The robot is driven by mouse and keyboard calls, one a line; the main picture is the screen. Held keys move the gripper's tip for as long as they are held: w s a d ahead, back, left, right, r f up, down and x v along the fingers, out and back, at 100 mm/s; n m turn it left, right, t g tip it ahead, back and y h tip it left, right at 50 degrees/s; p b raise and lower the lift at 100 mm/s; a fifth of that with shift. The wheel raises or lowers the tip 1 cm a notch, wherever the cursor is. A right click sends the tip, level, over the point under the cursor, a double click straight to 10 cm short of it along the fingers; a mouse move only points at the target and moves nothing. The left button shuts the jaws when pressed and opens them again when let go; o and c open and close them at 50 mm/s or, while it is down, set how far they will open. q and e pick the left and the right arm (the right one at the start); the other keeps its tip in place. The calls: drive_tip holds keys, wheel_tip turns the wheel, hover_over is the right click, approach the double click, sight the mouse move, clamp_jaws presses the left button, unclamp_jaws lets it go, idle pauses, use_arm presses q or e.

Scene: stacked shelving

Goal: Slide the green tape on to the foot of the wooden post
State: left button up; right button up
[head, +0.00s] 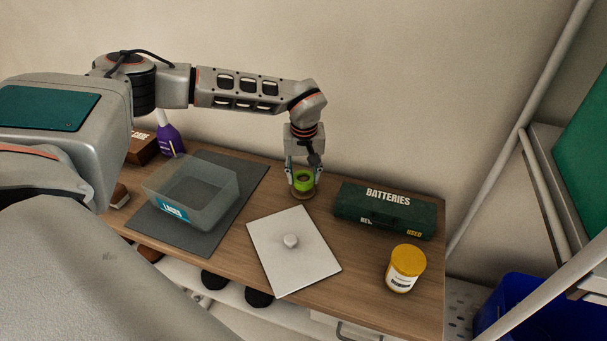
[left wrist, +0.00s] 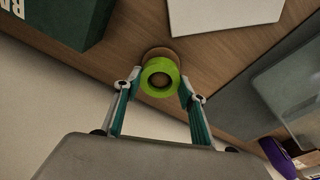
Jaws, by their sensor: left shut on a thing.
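The green tape (head: 303,181) is a bright green ring between the fingers of my left gripper (head: 303,177), which is shut on it. The tape also shows in the left wrist view (left wrist: 149,75), between the two fingertips (left wrist: 160,84). The round wooden foot of the post (head: 303,196) shows just below the tape, and its edge shows beyond the ring in the left wrist view (left wrist: 157,52). Brown shows through the tape's hole. I cannot tell how far down the post the ring is, or whether it touches the foot. My right gripper is not in view.
A dark green batteries box (head: 385,212) stands right of the tape. A white board with a knob (head: 285,265) lies in front. A clear bin (head: 205,205) sits on a grey mat (head: 255,180) to the left. A yellow-lidded jar (head: 405,270) stands at the front right.

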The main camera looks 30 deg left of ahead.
use_arm(q)
drive_tip(key=shift+f+b, duration=0.4)
drive_tip(key=shift+f, duration=1)
idle(3.8)
idle(0.9)
drive_tip(key=o, duration=0.6)
drive_tip(key=shift+r+p, duration=0.75)
drive_tip(key=shift+r, duration=3.05)
